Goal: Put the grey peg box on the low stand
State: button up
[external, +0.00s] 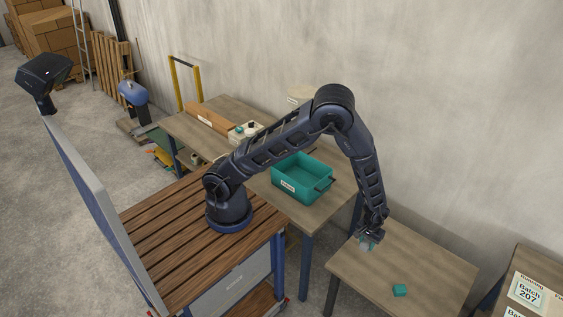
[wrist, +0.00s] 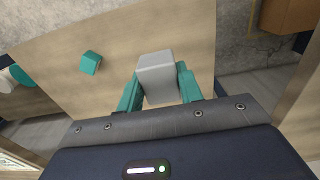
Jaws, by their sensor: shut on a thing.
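My gripper (external: 368,241) is low over the low wooden table (external: 430,262) at the right, which looks like the low stand. In the wrist view its two teal fingers are shut on the grey peg box (wrist: 155,70), one on each side. The box is a plain light grey block, with its lower part hidden between the fingers. In the external view the gripper mostly hides the box. I cannot tell whether the box touches the tabletop (wrist: 122,55) or hangs just above it.
A small teal block (external: 400,290) lies on the same low table, apart from the box; it also shows in the wrist view (wrist: 91,63). A teal bin (external: 302,190) stands on the higher table to the left. Much of the low tabletop is clear.

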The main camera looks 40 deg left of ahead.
aim_at(358, 270)
notch_tip(358, 270, down, 17)
jog(key=shift+f, duration=0.2)
dwell(0.5)
jog(key=shift+f, duration=0.1)
jog(key=o, duration=1)
jog(key=shift+o, duration=0.2)
